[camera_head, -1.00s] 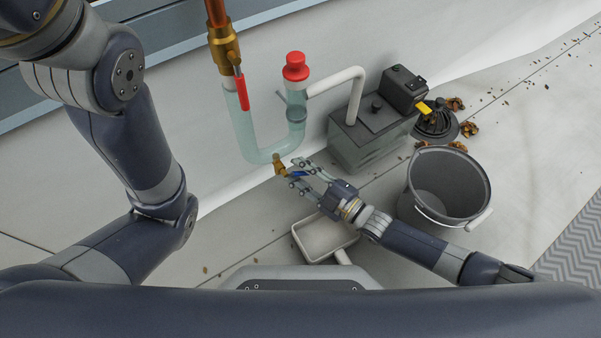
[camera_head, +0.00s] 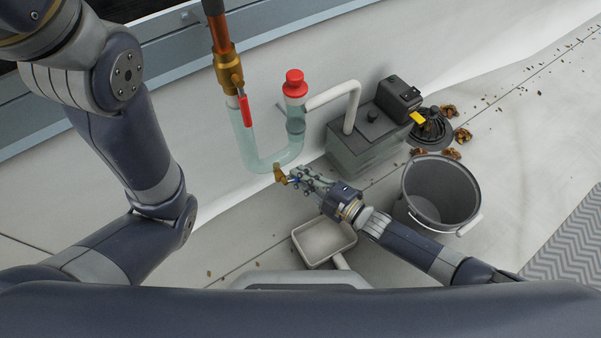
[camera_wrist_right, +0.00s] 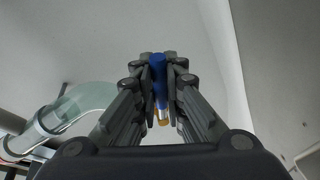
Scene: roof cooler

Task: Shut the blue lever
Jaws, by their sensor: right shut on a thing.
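The blue lever (camera_wrist_right: 159,82) shows in the right wrist view between the two fingers of my right gripper (camera_wrist_right: 160,72). The fingers are closed on it from both sides. In the head view the lever is mostly hidden by the fingers of my right gripper (camera_head: 305,180), beside a small brass valve (camera_head: 280,174) under the clear U-shaped pipe (camera_head: 270,165). My left arm comes in from the left, but its gripper is outside the frame.
A red lever (camera_head: 245,112) sits on the copper pipe above, and a red cap (camera_head: 294,83) tops the clear pipe. A grey pump box (camera_head: 365,145), a bucket (camera_head: 403,205) and a square scoop (camera_head: 297,240) stand around my right arm. Brown leaves (camera_head: 463,136) lie at right.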

